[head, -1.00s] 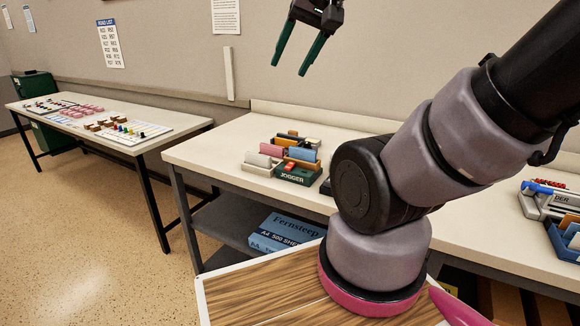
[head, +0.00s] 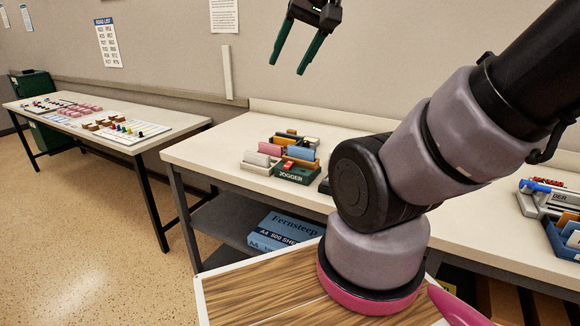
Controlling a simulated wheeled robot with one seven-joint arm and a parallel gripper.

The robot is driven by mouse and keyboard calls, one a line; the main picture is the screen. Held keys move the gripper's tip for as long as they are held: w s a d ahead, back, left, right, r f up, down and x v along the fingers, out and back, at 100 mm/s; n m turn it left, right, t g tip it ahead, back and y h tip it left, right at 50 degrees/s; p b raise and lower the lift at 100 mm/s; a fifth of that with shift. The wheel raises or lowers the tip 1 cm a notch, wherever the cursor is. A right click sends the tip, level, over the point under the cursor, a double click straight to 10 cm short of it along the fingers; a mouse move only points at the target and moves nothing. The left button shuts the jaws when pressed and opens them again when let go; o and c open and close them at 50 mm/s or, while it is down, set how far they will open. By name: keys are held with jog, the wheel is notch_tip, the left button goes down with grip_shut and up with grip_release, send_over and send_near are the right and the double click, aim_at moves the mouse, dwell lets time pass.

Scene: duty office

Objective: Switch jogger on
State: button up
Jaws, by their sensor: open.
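The jogger (head: 292,174) is a small dark green unit with its name in white letters on the front and a red part (head: 288,165) on top. It sits near the front edge of the white-topped table (head: 215,150), among coloured blocks. Whether it is on or off cannot be told. My gripper (head: 288,61) is open and empty, with two dark green fingers pointing down. It is high in the picture, above the jogger in the view and apart from it.
Grey, pink, orange and blue blocks (head: 300,153) crowd around the jogger. My arm covers the table to its right. A blue paper box (head: 283,232) lies on the shelf below. Another table (head: 175,136) with small coloured pieces stands at left. A binder machine (head: 545,198) is at right.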

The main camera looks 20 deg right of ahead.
dwell(0.3)
grip_shut()
dwell(1.6)
